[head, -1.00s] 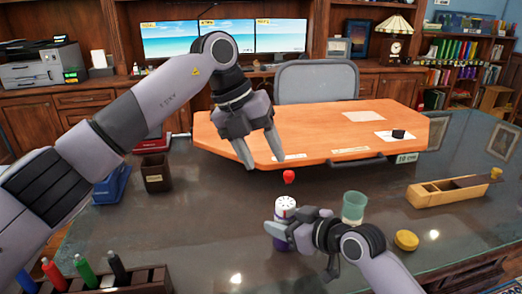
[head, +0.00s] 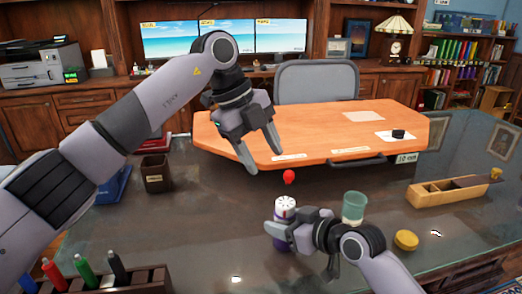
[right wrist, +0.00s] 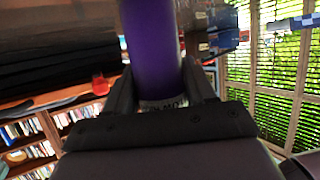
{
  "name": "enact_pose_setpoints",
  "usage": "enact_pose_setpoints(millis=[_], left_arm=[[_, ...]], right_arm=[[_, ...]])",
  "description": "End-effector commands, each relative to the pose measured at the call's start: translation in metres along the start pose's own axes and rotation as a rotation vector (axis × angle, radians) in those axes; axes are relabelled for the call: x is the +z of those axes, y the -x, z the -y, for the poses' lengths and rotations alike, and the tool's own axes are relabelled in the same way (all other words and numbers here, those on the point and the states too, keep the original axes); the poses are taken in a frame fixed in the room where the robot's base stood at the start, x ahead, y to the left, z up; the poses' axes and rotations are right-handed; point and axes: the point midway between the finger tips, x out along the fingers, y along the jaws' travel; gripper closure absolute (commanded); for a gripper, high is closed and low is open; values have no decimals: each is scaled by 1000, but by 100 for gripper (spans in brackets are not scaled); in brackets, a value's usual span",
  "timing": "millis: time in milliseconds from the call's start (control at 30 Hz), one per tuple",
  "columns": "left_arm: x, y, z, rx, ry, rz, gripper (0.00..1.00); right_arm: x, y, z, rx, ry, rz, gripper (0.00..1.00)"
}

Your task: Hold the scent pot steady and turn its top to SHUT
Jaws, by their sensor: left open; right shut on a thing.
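The scent pot (head: 283,213) has a purple body and a white top with dark marks. It stands upright on the dark desk in the head view. My right gripper (head: 279,230) is shut on its body. In the right wrist view the purple body (right wrist: 152,50) sits between the fingers, with part of a pale label visible near them. My left gripper (head: 262,158) is open and empty, above and to the left of the pot, apart from its top. I cannot read which way the top is turned.
A small red object (head: 289,176) is just behind the pot. A green cup (head: 353,207) and a yellow lid (head: 406,240) are to its right, with a wooden box (head: 450,192) beyond. A brown cup (head: 156,173) and a marker rack (head: 120,281) are at left. An orange board (head: 330,125) lies behind.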

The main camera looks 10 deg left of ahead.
Motion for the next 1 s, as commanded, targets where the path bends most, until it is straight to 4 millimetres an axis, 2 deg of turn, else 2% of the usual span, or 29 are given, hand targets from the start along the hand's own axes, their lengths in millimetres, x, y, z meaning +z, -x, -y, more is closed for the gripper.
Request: enact_pose_setpoints(millis=[367, 533, 667, 1000], left_arm=[[0, 0, 0, 0, 4, -1, 45], [0, 0, 0, 0, -82, -1, 45], [0, 0, 0, 0, -247, -1, 45], [0, 1, 0, 0, -797, -2, 45]], right_arm=[[0, 0, 0, 0, 0, -1, 83], [0, 0, 0, 0, 0, -1, 83], [0, 0, 0, 0, 0, 0, 83], [0, 0, 0, 0, 0, 0, 83]])
